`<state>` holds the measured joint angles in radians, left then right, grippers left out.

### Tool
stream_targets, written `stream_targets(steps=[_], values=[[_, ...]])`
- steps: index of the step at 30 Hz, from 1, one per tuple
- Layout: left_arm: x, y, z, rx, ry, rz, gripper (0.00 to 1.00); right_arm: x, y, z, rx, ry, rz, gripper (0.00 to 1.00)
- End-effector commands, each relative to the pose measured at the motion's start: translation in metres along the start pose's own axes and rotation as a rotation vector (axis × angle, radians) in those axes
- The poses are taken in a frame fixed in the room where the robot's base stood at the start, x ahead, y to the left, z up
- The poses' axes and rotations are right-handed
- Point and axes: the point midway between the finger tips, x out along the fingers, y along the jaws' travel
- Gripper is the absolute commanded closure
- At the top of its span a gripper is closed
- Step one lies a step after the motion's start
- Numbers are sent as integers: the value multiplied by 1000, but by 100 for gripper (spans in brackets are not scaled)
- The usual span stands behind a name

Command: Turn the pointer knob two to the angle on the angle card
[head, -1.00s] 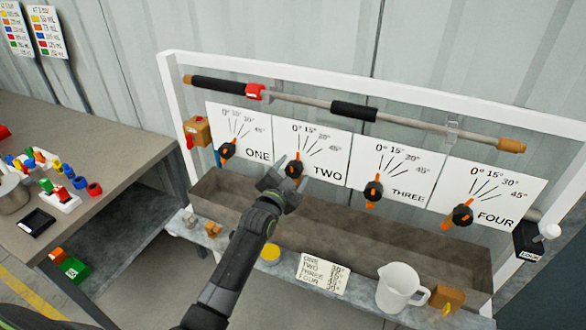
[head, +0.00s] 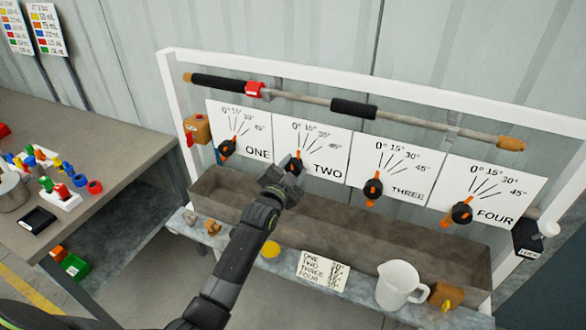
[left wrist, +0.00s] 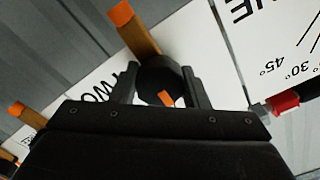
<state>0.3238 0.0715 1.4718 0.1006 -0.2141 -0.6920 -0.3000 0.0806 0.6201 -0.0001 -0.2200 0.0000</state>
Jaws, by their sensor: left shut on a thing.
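Pointer knob two (head: 294,165) is a black round knob with an orange pointer, at the lower left of the white dial plate TWO (head: 318,150), marked 0° to 45°. My left gripper (head: 289,176) is shut on it. In the left wrist view the black knob (left wrist: 158,76) sits between the two fingers, with a bit of orange pointer showing. The fingers hide part of the knob, and I cannot tell its exact angle. The angle card (head: 323,271) lies on the front ledge, listing ONE to FOUR; its angles are too small to read surely. My right gripper is out of view.
Similar knobs stand at plates ONE (head: 227,148), THREE (head: 372,188) and FOUR (head: 461,213). A brown trough (head: 340,222) runs below. A white jug (head: 397,286) stands on the ledge. A long rod (head: 300,98) crosses above the plates.

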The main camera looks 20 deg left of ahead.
Motion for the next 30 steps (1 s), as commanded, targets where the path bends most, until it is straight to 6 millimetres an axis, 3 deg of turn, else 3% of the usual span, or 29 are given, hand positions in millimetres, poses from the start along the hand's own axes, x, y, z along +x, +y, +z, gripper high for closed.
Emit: stream_targets(steps=[12,22,23,27,30], values=[[0,1,2,244,-1,1,100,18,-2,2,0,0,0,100],[0,1,1,262,-2,2,100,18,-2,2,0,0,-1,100],[0,1,1,262,-3,2,56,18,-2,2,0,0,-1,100],[0,0,1,261,-2,2,38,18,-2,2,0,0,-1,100],[0,0,1,261,-1,1,37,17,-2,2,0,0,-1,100]])
